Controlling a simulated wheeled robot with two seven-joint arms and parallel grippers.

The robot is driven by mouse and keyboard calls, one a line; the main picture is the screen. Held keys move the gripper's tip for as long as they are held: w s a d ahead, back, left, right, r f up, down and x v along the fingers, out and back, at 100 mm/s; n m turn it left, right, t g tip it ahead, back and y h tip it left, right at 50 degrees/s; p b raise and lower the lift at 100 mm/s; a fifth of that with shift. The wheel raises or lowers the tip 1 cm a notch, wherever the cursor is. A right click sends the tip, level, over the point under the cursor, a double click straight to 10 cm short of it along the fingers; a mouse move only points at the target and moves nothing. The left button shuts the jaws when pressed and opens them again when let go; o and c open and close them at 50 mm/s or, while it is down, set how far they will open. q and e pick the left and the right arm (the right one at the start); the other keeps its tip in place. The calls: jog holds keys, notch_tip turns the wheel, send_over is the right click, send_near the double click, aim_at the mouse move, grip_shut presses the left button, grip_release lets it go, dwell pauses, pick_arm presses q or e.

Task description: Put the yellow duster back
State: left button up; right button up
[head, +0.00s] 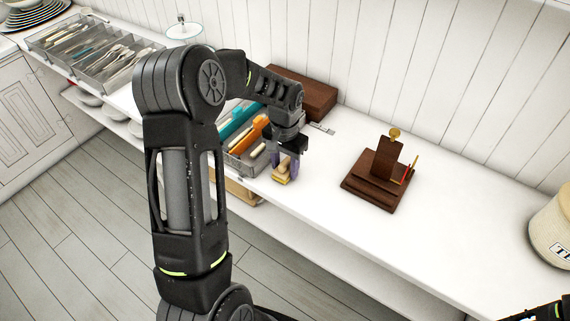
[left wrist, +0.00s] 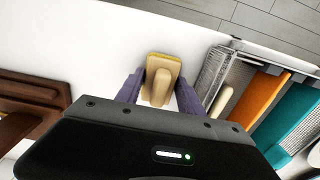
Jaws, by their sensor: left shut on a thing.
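The yellow duster (head: 282,174) is a small block with a pale wooden grip and a yellow pad. My left gripper (head: 285,163) is shut on it, near the front edge of the white counter. In the left wrist view the duster (left wrist: 161,76) sits between the purple fingers of the left gripper (left wrist: 160,90). I cannot tell whether its pad touches the counter. Just left of it in the head view is a wire tray (left wrist: 213,75) with an orange and a teal item. Only a dark bit of my right arm shows at the bottom right.
A dark wooden stand (head: 375,192) with an upright block and thin red and yellow sticks is to the right. A brown box (head: 303,94) is behind, by the wall. A cream canister (head: 553,230) stands far right. The counter between stand and canister is clear.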

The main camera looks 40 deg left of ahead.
aim_at(285, 162)
pick_arm(q)
jog(key=shift+f, duration=0.15)
jog(key=o, duration=1.2)
notch_tip(285, 162, up, 12)
jog(key=shift+r+b, duration=0.25)
jog(key=shift+b, duration=0.2)
